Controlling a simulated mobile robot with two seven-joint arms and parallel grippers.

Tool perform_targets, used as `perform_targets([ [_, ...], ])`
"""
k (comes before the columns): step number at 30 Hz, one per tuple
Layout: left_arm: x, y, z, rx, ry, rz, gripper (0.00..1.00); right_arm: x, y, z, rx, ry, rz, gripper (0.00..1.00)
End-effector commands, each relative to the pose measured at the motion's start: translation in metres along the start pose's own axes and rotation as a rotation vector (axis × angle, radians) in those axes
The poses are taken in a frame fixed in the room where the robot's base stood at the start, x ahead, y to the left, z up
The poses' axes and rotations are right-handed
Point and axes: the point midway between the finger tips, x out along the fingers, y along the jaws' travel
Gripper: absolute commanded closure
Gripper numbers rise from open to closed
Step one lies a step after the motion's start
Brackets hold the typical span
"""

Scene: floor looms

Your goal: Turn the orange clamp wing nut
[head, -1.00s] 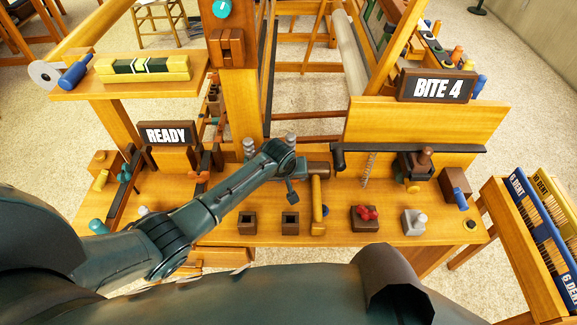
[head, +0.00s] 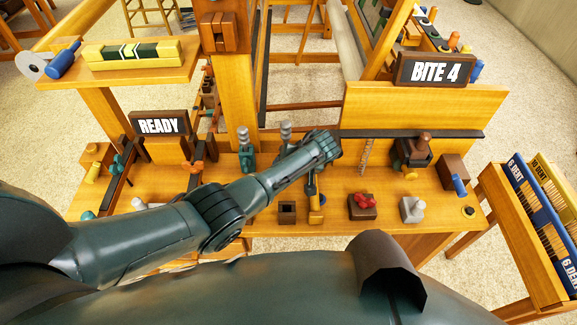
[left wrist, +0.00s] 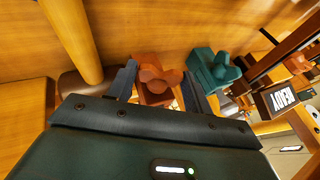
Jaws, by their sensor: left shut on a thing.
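In the left wrist view the orange clamp wing nut (left wrist: 153,76) sits between the two fingers of my left gripper (left wrist: 162,88), which is shut on it. A teal clamp (left wrist: 213,68) stands just beside it. The teal clamp (head: 246,158) shows there left of my wrist. My right gripper is not in view.
A dark holder (head: 287,210), a block with a red knob (head: 363,206) and a grey knob (head: 411,209) line the bench front. The READY sign (head: 160,123) stands at left, the BITE 4 sign (head: 436,69) at right.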

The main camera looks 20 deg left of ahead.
Motion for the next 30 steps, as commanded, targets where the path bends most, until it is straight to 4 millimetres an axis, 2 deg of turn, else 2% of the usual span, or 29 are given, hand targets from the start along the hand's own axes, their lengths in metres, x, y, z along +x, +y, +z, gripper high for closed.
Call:
perform_targets([
  [11, 0.0010, -0.0003, 0.0006, 0.002, 0.000, -0.005, 0.72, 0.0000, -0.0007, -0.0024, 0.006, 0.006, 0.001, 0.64],
  [12, 0.0011, -0.0003, 0.0006, 0.002, 0.000, -0.005, 0.48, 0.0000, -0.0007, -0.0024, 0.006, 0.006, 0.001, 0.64],
  [19, 0.0008, -0.0002, 0.0004, 0.002, -0.001, -0.005, 0.30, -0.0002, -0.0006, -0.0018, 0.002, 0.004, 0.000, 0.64],
  [26, 0.0002, -0.0001, 0.0001, 0.002, 0.000, -0.004, 0.27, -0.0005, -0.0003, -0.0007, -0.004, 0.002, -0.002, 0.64],
  [30, -0.0073, -0.0037, -0.0033, 0.001, 0.000, -0.003, 0.27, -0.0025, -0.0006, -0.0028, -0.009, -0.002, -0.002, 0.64],
])
